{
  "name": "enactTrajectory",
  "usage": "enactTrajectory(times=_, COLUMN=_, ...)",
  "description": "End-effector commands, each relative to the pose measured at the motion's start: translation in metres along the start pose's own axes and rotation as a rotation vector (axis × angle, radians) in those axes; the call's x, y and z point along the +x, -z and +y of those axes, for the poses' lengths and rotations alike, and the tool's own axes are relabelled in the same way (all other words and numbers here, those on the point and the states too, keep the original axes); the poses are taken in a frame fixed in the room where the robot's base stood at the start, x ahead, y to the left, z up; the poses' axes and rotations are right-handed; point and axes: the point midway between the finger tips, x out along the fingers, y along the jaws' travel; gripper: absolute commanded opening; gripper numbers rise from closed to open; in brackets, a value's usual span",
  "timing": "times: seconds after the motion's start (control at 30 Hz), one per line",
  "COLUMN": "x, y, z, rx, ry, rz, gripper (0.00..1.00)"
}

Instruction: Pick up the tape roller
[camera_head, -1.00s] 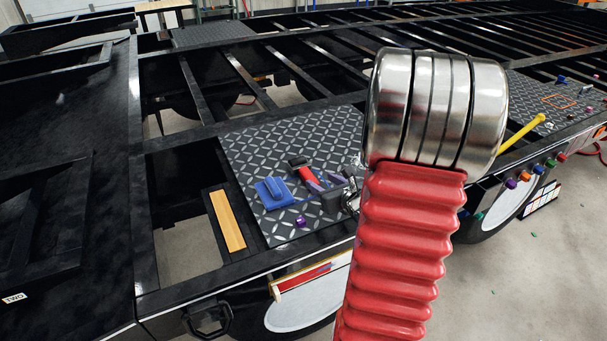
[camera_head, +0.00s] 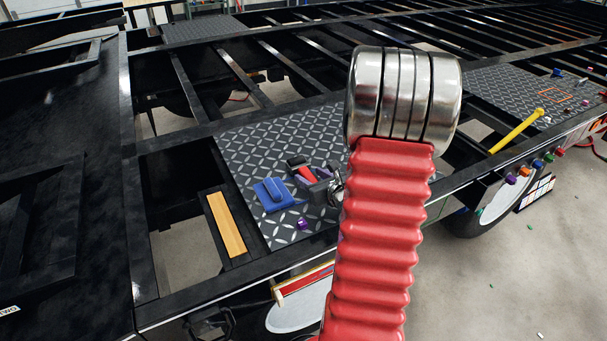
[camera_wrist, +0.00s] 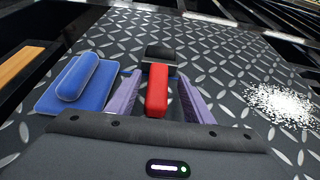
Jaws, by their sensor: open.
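The tape roller, with a red handle and a black head, lies on the diamond-plate panel in the head view (camera_head: 297,163). In the wrist view its red handle (camera_wrist: 157,90) points toward my gripper, and its black head lies beyond the fingertips. My gripper (camera_wrist: 158,88) is open, with one purple finger on each side of the red handle. Clear gaps show on both sides. In the head view my gripper (camera_head: 312,180) is low over the panel, partly covering the roller.
A blue float-like tool (camera_wrist: 85,80) lies close left of my gripper. A white speckled patch (camera_wrist: 280,104) lies to the right. A small purple piece (camera_head: 302,223) sits near the panel's front edge. An open frame gap with a wooden strip (camera_head: 226,224) lies left of the panel (camera_head: 250,150).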

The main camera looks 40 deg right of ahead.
Motion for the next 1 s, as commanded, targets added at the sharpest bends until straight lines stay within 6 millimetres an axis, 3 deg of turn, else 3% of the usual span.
enactTrajectory(times=0.17, x=0.0072, y=0.0032, z=-0.0027, rx=0.002, ry=0.002, rz=0.0, gripper=0.47)
enactTrajectory(times=0.7, x=0.0045, y=0.0044, z=-0.0082, rx=0.006, ry=0.013, rz=0.0, gripper=0.47)
enactTrajectory(times=1.0, x=0.0043, y=0.0045, z=-0.0088, rx=0.006, ry=0.014, rz=0.0, gripper=0.26)
